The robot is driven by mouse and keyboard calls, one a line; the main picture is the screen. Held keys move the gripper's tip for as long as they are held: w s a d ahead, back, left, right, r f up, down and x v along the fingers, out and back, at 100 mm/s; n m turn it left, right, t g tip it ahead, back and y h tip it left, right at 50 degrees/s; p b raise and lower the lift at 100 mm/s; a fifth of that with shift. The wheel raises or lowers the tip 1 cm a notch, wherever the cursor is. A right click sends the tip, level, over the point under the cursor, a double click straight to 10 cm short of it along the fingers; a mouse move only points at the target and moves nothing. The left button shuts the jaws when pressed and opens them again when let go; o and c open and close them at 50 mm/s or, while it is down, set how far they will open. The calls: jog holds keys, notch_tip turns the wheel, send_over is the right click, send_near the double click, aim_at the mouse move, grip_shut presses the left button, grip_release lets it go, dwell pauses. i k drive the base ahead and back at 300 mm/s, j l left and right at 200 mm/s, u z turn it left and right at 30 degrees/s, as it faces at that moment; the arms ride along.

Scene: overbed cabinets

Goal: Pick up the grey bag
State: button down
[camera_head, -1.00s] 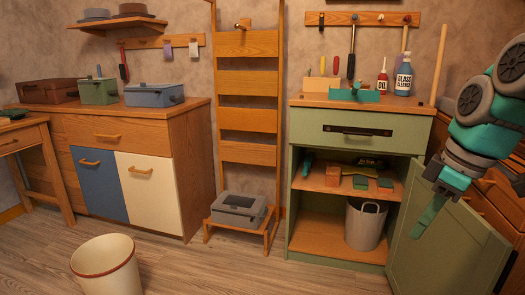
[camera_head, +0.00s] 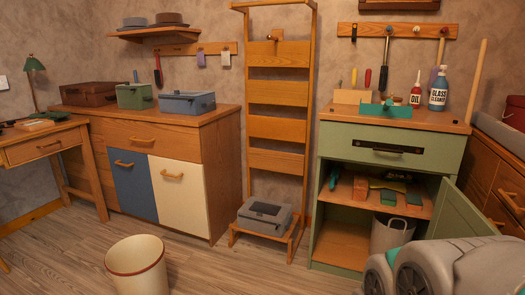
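A grey bag-like container (camera_head: 388,236) with a loop handle on top stands upright on the bottom shelf of the open green cabinet. Its lower right part is hidden behind my arm. My arm shows at the bottom right, in front of the cabinet. My gripper is out of the picture, so its opening and its distance to the bag cannot be seen.
The green cabinet door (camera_head: 459,213) stands open at the right. The shelf above the bag (camera_head: 345,191) holds several small items. A grey box (camera_head: 264,217) sits on a low wooden step left of the cabinet. A white bin (camera_head: 136,268) stands on the floor.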

aim_at(389, 231)
jog(key=z, duration=0.85)
jog(key=u, duration=2.1)
jog(key=z, duration=2.05)
